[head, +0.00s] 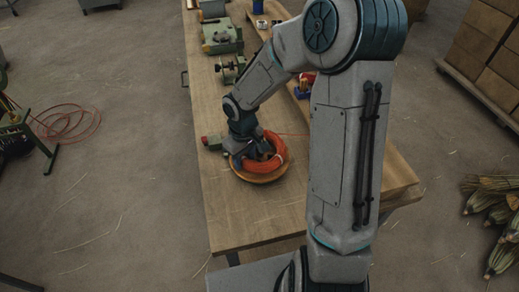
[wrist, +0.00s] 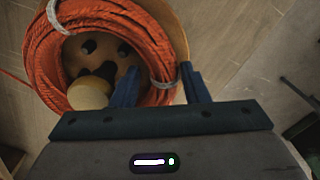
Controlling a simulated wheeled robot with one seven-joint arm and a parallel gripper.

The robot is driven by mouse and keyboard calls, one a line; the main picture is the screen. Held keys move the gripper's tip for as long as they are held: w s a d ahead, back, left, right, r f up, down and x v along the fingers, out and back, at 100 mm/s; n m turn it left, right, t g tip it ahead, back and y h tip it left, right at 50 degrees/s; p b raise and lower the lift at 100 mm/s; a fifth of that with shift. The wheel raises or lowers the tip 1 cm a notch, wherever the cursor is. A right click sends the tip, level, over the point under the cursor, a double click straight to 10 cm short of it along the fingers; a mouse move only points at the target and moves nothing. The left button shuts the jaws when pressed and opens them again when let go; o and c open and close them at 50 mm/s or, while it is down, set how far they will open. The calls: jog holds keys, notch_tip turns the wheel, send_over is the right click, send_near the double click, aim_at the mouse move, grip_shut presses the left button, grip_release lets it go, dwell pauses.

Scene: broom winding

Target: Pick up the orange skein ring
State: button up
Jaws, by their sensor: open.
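The orange skein ring (head: 279,154) lies on a round wooden disc (head: 262,179) at the near part of the workbench. In the wrist view the coiled orange ring (wrist: 45,62) has pale ties around it. My gripper (wrist: 160,82) is open, with one blue finger over the ring's hole and the other outside the ring. The near right section of the coil shows between the fingers. Whether the fingers touch it, I cannot tell. In the head view my gripper (head: 248,152) is over the ring's left side, its fingertips mostly hidden.
The wooden workbench (head: 235,218) has bare room at its near end. Green machines (head: 221,37) stand farther up the bench. Inside the ring are a pale round knob (wrist: 88,94) and a holed hub.

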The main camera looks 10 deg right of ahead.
jog(key=shift+f, duration=0.4)
grip_shut()
